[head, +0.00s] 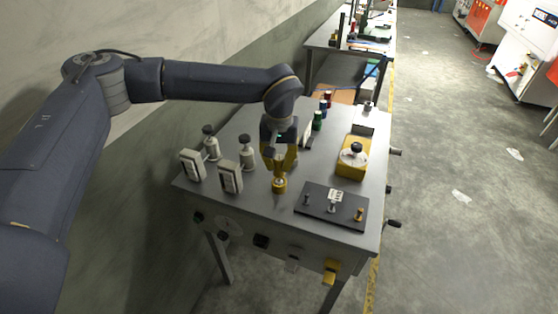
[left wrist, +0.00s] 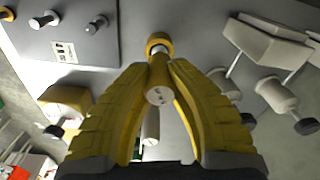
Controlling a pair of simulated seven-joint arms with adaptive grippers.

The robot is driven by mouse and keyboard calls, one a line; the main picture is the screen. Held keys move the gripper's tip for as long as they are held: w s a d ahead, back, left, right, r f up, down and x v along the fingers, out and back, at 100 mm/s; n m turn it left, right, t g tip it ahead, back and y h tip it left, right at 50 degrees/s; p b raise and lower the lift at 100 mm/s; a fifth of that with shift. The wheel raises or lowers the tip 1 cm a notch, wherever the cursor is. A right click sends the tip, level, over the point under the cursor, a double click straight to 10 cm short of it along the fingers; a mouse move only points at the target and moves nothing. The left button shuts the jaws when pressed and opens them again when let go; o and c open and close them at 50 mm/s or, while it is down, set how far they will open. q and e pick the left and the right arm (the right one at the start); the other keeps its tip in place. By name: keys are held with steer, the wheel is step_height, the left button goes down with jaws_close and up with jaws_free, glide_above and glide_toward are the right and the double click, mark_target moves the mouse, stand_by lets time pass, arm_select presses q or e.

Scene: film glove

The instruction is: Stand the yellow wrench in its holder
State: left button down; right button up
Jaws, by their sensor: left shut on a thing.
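The yellow wrench (head: 279,185) is in my left gripper (head: 279,167), upright over the near part of the grey table, left of a dark plate (head: 318,218). In the left wrist view, the yellow fingers (left wrist: 160,68) close on the wrench (left wrist: 158,42) from both sides. Its ring-like end points away from the camera. I cannot tell whether its lower end touches the table. The dark plate carries short metal posts, an orange-yellow piece and a white label; it also shows in the left wrist view (left wrist: 90,52). I cannot tell which part is the holder. My right gripper is not in view.
White boxes (head: 230,177) and pale spools with dark knobs (head: 247,155) stand left of the gripper. A yellow box with a black knob (head: 352,160) stands behind the plate. Coloured cylinders (head: 318,120) stand farther back. Bare tabletop lies between gripper and plate.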

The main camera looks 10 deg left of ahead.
arm_select(q)
steer(key=shift+f, duration=0.5)
steer(key=c, duration=1.3)
jaws_free()
steer(key=r, duration=1.2)
steer(key=shift+s, duration=0.2)
